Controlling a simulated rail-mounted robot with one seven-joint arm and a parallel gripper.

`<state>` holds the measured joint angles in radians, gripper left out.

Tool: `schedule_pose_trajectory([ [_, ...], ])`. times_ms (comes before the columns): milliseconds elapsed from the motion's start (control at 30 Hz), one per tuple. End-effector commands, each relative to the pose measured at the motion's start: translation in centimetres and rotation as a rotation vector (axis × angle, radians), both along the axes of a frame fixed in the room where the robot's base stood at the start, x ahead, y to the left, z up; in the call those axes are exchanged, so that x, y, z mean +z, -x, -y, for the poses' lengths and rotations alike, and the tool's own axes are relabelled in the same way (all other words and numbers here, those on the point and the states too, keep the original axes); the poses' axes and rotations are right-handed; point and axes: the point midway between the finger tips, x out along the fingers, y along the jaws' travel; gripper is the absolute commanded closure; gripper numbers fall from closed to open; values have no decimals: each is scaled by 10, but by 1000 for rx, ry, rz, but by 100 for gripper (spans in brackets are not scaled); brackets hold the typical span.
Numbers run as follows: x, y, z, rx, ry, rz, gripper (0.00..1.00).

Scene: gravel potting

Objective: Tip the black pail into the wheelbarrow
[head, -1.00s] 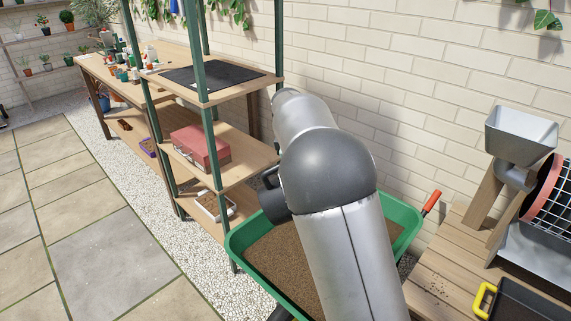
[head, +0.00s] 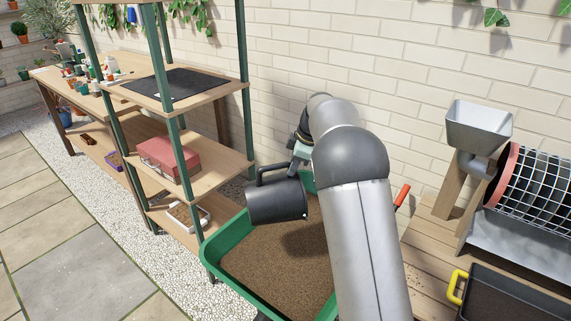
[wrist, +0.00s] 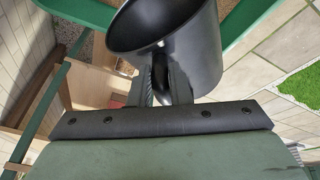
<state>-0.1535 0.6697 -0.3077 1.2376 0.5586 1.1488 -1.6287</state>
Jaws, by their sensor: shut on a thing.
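The black pail (head: 270,203) hangs in the air over the left side of the wheelbarrow in the head view, tilted well over. My gripper (wrist: 160,84) is shut on the pail's handle; in the head view its end shows just above the pail, partly behind my arm. The wrist view shows the pail (wrist: 200,50) close up, with its wide mouth and dark inside; I cannot tell what is left in it. The wheelbarrow (head: 222,243) has a green tray holding brown grainy material, and my arm covers its right part. No falling material is visible.
A wooden shelf unit with green posts (head: 180,150) stands close to the left of the pail, with a red box (head: 170,158) and a white tray (head: 190,216). At right, a wooden bench (head: 425,245) carries a hopper (head: 478,128), a mesh drum and a dark yellow-handled tray (head: 510,298).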

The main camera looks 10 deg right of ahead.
Motion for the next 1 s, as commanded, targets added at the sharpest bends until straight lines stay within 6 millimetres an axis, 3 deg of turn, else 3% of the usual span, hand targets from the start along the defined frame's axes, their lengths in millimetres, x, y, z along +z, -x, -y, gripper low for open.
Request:
schedule_pose_trajectory([
  [633, -11, -18, 59, -3, -245, -71, 100],
  [1000, -17, -24, 78, -1, -337, -101, 100],
])
